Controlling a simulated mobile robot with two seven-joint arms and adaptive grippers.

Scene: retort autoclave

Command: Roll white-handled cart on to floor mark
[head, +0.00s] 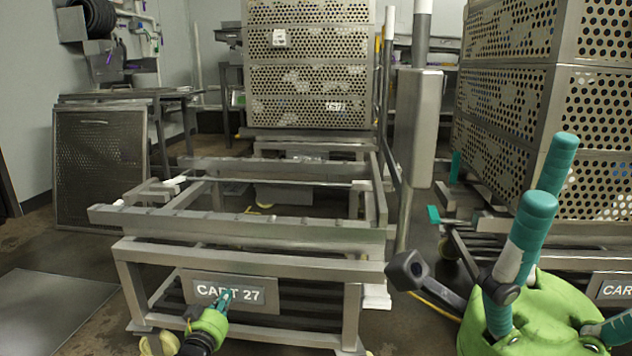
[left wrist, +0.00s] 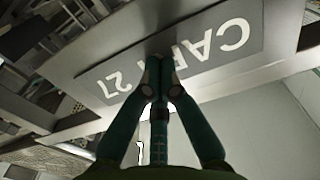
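An empty metal cart frame (head: 245,228) stands in front of me in the head view, with white pieces at some corners. Its label plate (head: 205,291) reads CART 27. My left gripper (head: 225,297) is in front of this plate. In the left wrist view its fingertips (left wrist: 159,62) come together against or just before the plate (left wrist: 225,55); I see nothing between them. A white-topped upright handle (head: 389,22) stands behind at the right, beside a basket; which cart bears it is unclear. My right gripper (head: 551,168) points up at the right, its opening unclear.
A perforated basket (head: 310,55) stands behind the frame. Another loaded cart (head: 500,120) stands at the right. A mesh panel (head: 100,165) leans at the left by a bench (head: 130,96). A grey flat patch (head: 60,312) lies on the floor at the lower left, with nothing on it.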

